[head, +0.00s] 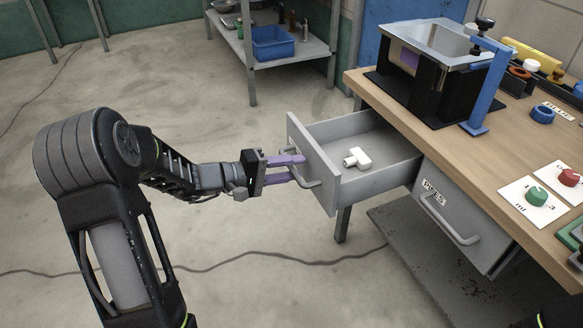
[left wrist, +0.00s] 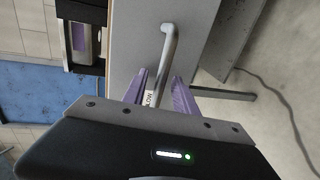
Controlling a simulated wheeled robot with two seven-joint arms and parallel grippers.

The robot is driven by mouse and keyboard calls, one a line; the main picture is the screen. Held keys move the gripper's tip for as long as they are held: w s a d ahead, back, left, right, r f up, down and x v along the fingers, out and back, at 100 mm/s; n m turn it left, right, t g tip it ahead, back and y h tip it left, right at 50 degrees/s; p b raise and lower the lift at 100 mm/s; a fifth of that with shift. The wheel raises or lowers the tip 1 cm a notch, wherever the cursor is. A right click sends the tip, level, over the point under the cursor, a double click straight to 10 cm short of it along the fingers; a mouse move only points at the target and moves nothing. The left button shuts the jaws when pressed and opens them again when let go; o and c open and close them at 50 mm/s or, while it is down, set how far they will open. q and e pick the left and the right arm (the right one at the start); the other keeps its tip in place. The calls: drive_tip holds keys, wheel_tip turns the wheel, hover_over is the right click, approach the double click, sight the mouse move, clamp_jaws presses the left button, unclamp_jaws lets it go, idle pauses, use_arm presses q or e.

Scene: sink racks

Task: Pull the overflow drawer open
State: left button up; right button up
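The open grey drawer (head: 374,183) sticks far out from the left end of the workbench, with a white object (head: 357,158) lying inside. Its bar handle (head: 313,184) is on the front panel; the handle also shows in the left wrist view (left wrist: 168,50). My left gripper (head: 296,168) is at the handle, with its purple fingers spread on either side of the bar. In the left wrist view, gaps show between the bar and both fingers (left wrist: 161,88). A label (left wrist: 150,97) on the panel is mostly hidden. My right gripper is out of view.
A second grey drawer (head: 465,217) with a label and handle sits shut beside it. The wooden benchtop (head: 440,143) holds a black-framed metal basin (head: 433,45) and cards with knobs. The floor left of the drawer is clear, apart from a cable (head: 235,266).

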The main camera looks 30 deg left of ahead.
use_arm(q)
drive_tip(key=v, duration=0.7)
drive_tip(key=shift+s+a, duration=0.25)
drive_tip(key=shift+s, duration=0.05)
drive_tip(key=shift+r, duration=0.1)
